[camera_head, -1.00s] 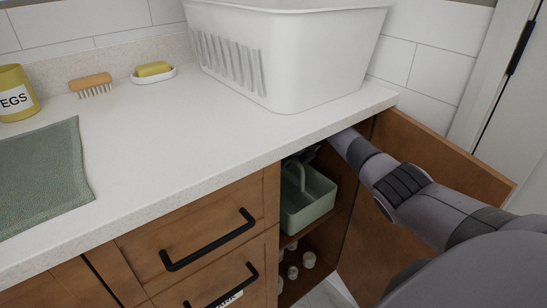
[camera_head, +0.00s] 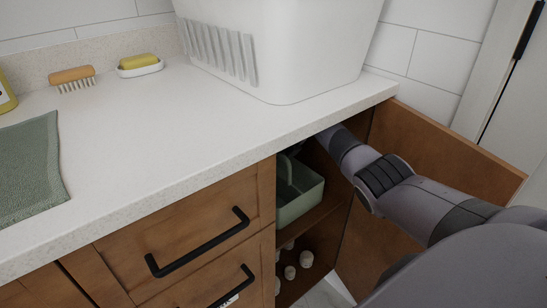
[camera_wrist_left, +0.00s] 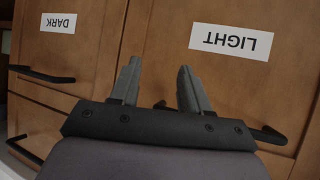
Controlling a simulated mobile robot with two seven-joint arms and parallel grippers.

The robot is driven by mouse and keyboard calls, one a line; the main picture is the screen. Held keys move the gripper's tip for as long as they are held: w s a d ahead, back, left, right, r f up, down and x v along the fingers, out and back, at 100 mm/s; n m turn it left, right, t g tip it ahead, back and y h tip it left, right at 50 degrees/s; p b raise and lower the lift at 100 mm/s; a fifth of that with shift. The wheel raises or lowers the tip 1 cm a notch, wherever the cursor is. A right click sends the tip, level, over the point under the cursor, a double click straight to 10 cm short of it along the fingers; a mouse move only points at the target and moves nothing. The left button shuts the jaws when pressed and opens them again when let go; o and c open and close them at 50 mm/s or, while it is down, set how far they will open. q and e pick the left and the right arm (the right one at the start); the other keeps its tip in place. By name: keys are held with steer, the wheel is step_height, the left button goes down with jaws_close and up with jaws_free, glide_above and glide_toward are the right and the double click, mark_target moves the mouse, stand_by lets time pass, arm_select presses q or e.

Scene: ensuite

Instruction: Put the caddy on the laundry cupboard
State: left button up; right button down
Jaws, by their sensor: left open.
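The green caddy (camera_head: 299,194) with an upright handle sits on a shelf inside the open cupboard (camera_head: 338,218) in the head view. My right arm reaches into the cupboard above and behind the caddy. My right gripper is hidden inside, so its hold on the caddy cannot be seen. My left gripper (camera_wrist_left: 157,86) shows only in the left wrist view. It is open and empty in front of wooden fronts labelled DARK (camera_wrist_left: 58,23) and LIGHT (camera_wrist_left: 230,42).
A white laundry basket (camera_head: 280,50) stands on the pale countertop (camera_head: 150,130). A brush (camera_head: 72,76), a soap dish (camera_head: 140,68) and a green cloth (camera_head: 30,170) lie to the left. The open cupboard door (camera_head: 440,150) is right of my arm. Several small pale items (camera_head: 299,263) are below the caddy.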

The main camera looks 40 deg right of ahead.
steer(key=shift+r, duration=0.1)
steer(key=c, duration=1)
jaws_free()
